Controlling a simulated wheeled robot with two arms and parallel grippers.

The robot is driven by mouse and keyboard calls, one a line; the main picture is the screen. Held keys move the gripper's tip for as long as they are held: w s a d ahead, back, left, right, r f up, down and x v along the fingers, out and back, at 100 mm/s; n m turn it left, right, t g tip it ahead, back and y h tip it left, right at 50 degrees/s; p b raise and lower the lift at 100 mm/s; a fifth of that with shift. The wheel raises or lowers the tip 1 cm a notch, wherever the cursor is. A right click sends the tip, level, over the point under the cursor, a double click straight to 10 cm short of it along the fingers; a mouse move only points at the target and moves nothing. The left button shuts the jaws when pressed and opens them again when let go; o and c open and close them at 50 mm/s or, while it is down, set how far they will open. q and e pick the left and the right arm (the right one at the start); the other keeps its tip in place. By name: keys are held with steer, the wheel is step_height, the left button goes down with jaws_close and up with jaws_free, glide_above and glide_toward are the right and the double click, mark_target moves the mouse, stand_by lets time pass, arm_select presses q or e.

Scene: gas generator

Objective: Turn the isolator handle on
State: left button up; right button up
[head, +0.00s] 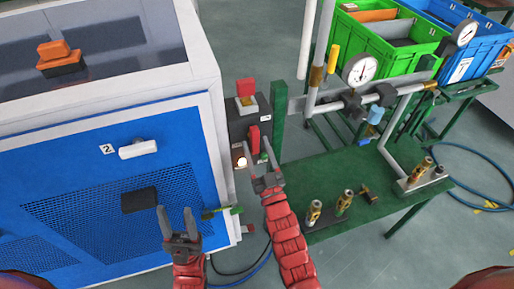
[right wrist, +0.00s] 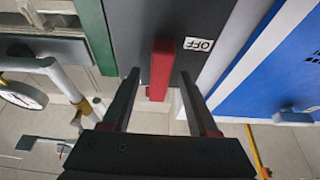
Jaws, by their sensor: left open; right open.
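The red isolator handle (head: 253,139) sits on a dark panel (head: 263,108) at the side of the blue and white cabinet. In the right wrist view the handle (right wrist: 161,68) lines up with the panel's long direction, beside a white OFF label (right wrist: 198,44). My right gripper (head: 264,160) is open just below the handle. In its wrist view the fingers (right wrist: 159,76) appear on either side of the handle, with gaps; the exact depth is unclear. My left gripper (head: 176,212) is open and empty in front of the blue cabinet door.
A red block (head: 246,87) and a lit round lamp (head: 240,160) are near the handle. The blue cabinet (head: 90,180) fills the left. A green table (head: 345,170) with pipes, a gauge (head: 360,69) and brass fittings stands to the right. Green (head: 385,45) and blue crates are behind.

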steer(key=b+v, duration=0.2)
steer(key=v, duration=1.5)
steer(key=shift+s+b, duration=0.2)
steer(key=shift+b, duration=0.2)
steer(key=shift+d, duration=0.15)
